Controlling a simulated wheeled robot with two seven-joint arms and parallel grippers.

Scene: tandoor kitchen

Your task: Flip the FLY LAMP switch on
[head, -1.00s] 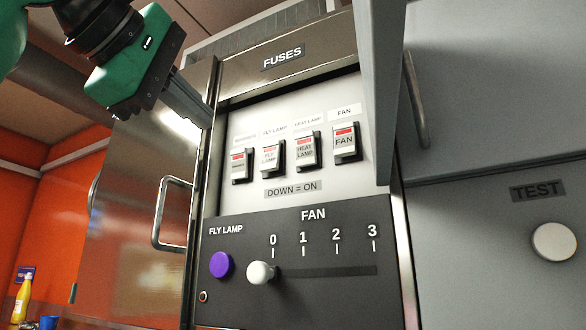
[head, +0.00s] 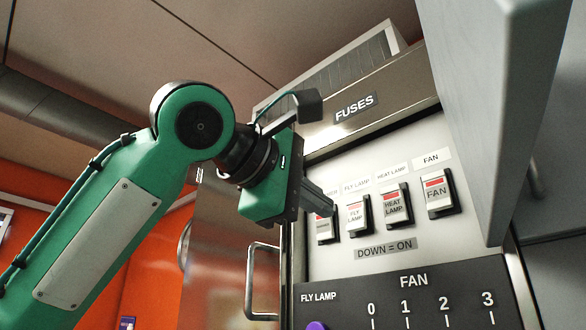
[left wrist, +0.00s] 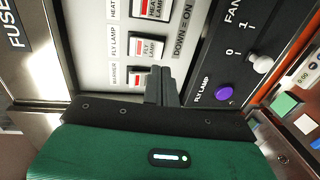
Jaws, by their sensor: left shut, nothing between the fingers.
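The FLY LAMP switch (head: 357,214) is a white rocker with a red band at its top, second from the left in the row under the FUSES sign. It also shows in the left wrist view (left wrist: 146,48). A label below the row reads DOWN = ON. My left gripper (head: 329,209) is shut and empty. Its fingertips are in front of the leftmost switch (head: 324,229), just left of the FLY LAMP switch, and partly cover that leftmost switch. In the left wrist view the fingertips (left wrist: 160,72) lie beside the FLY LAMP switch; contact cannot be told. My right gripper is not in view.
The HEAT LAMP switch (head: 396,206) and FAN switch (head: 438,193) stand to the right. A grey panel (head: 500,100) juts out at the right of the fuse box. Below are a purple button (left wrist: 223,93) and a white slider knob (left wrist: 258,62).

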